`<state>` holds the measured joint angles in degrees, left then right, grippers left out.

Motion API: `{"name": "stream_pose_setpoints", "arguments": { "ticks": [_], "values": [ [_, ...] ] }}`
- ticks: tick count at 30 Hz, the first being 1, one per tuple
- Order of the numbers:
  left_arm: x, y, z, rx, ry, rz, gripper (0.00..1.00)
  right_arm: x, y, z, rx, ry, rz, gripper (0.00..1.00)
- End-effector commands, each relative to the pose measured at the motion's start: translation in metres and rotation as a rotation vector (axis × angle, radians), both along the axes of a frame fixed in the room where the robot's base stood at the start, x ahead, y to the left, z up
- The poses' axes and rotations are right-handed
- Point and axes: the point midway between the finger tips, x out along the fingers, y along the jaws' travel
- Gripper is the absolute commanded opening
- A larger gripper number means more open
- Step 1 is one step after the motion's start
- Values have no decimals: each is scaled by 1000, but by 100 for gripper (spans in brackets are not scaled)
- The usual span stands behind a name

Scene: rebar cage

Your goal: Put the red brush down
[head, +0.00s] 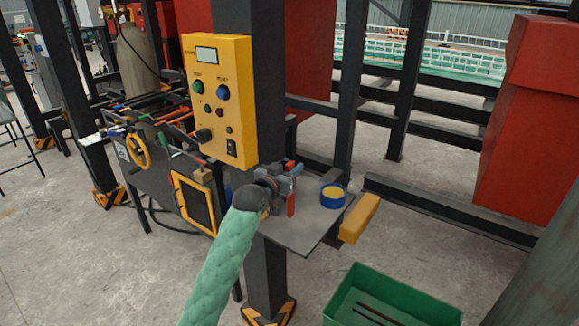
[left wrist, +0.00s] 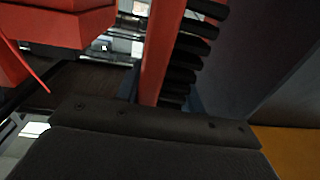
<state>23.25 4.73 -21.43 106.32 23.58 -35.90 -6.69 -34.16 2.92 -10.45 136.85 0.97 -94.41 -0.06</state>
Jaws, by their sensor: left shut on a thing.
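The red brush (head: 291,203) is held in my left gripper (head: 290,182), which is shut on it over the small grey shelf (head: 300,231). Its red handle points down in the head view, its lower end at or just above the shelf; I cannot tell if it touches. In the left wrist view the red brush (left wrist: 162,45) runs upright, with a row of black bristle tufts along its right side. My left arm in its green sleeve comes up from below. My right gripper does not show.
A blue and yellow round container (head: 333,196) stands on the shelf, right of the brush. A yellow block (head: 360,218) is at the shelf's right edge. A yellow control box (head: 220,100) is on the post behind. A green crate (head: 392,300) with dark rods is below right.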

Motion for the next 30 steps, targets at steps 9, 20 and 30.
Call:
{"name": "stream_pose_setpoints", "arguments": {
  "ticks": [9, 20, 30],
  "values": [
    [0, 0, -3, 0, 0, 0, 54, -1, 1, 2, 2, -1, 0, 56],
    [0, 0, 0, -1, -1, 0, 60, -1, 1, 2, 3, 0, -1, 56],
    [-35, 22, -3, 1, -1, 0, 60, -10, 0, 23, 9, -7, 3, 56]
  ]
}}
